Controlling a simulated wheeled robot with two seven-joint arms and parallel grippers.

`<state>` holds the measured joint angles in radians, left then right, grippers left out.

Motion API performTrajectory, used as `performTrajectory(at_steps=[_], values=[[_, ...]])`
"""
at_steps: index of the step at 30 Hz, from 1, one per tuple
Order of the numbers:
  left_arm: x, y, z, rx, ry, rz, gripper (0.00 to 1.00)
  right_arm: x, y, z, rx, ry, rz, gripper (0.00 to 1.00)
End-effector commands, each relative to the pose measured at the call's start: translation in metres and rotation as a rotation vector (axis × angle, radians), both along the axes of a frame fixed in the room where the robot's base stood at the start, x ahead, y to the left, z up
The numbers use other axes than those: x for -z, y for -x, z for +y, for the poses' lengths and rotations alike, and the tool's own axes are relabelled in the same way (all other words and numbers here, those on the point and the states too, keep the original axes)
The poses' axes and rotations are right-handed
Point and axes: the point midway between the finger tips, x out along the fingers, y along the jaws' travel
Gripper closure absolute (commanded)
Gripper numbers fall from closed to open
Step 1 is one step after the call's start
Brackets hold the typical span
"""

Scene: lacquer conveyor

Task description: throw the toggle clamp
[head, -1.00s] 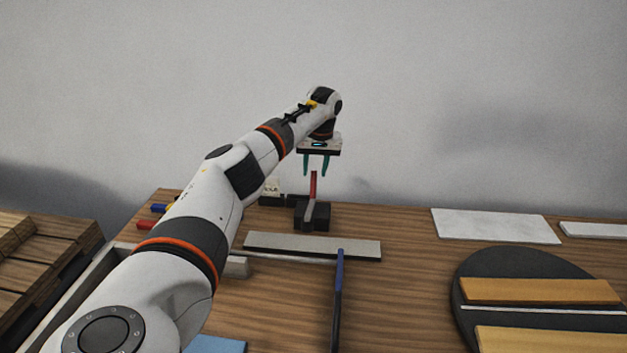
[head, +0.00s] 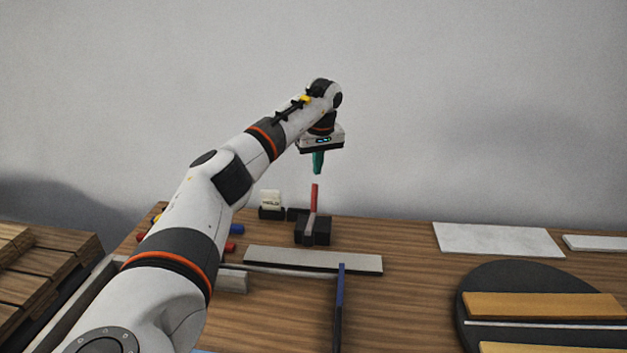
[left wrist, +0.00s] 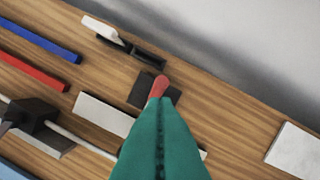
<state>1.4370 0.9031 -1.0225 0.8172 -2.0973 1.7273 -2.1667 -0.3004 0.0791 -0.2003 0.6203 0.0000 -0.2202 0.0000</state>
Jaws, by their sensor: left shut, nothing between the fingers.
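The toggle clamp has a dark base (head: 313,231) on the wooden table near its back edge. Its red-tipped lever (head: 314,197) stands upright from the base. My left gripper (head: 318,172) is shut and empty, above the lever's tip with a small gap in the head view. In the left wrist view, the closed green fingers (left wrist: 160,110) cover part of the clamp, and the red lever tip (left wrist: 158,86) shows just past them, with the dark base (left wrist: 143,92) below. My right gripper is not in view.
A small white card in a dark holder (head: 270,206) stands left of the clamp. A pale flat bar (head: 313,261) lies in front of it, with a blue-handled upright piece (head: 340,290) nearer. A dark round disc (head: 475,290) with wooden strips is at right.

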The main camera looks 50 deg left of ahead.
Motion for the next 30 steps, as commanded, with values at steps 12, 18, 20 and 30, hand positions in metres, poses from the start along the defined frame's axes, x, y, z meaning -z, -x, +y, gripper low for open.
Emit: performTrajectory(at_steps=[12, 18, 20, 30], values=[[-0.004, 0.035, -0.001, -1.065, 0.18, -0.361, 1.0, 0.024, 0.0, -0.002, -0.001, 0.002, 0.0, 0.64], [-0.018, 0.058, -0.009, -1.564, 0.325, -0.516, 1.0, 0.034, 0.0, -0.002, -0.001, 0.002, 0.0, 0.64], [-0.022, 0.066, -0.013, -1.709, 0.377, -0.557, 1.0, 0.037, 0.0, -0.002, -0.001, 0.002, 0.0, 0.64], [-0.043, 0.096, -0.034, -2.256, 0.619, -0.686, 1.0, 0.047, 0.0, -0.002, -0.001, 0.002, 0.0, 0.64]])
